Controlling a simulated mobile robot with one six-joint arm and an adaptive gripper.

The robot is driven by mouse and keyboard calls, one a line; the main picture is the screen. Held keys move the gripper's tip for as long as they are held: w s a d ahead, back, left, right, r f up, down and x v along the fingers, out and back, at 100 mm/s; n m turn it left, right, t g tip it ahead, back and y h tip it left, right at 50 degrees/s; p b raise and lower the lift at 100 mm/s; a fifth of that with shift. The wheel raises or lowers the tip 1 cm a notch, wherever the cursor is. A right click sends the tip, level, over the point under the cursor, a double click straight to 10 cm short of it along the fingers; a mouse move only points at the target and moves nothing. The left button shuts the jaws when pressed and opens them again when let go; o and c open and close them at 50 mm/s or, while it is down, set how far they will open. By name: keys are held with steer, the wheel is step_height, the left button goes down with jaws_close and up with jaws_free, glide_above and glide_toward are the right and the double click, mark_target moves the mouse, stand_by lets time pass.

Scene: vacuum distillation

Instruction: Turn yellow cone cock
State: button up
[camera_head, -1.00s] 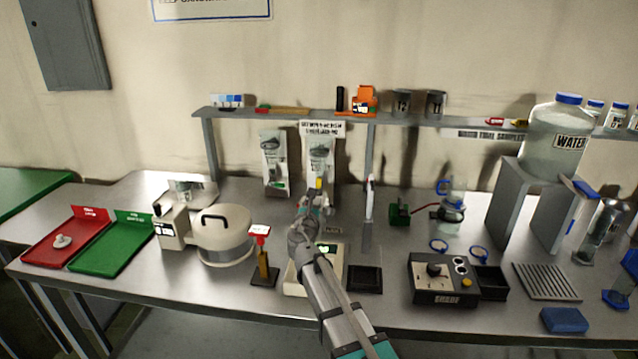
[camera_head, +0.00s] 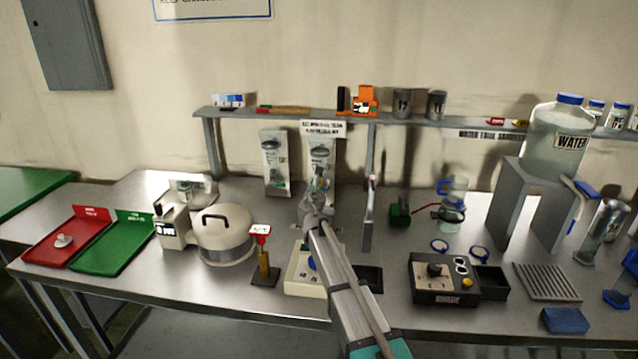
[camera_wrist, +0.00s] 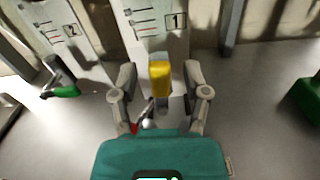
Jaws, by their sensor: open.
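The yellow cone cock (camera_wrist: 159,82) shows in the wrist view, low in front of the panel marked 1 (camera_wrist: 150,35). My gripper (camera_wrist: 158,80) is open, with one finger on each side of the yellow cock. I cannot tell whether either finger touches it. In the head view my gripper (camera_head: 318,182) reaches to the foot of the right-hand panel (camera_head: 319,155), and my arm hides the yellow cock there.
A second panel marked 2 (camera_wrist: 62,28) stands to the left, with a green-handled cock (camera_wrist: 62,92) at its foot. A grey upright (camera_head: 369,215) stands close right of my arm. A green device (camera_head: 400,214) is farther right.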

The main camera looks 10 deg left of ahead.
steer(key=shift+w, duration=0.25)
jaws_close()
steer(key=shift+a, duration=0.1)
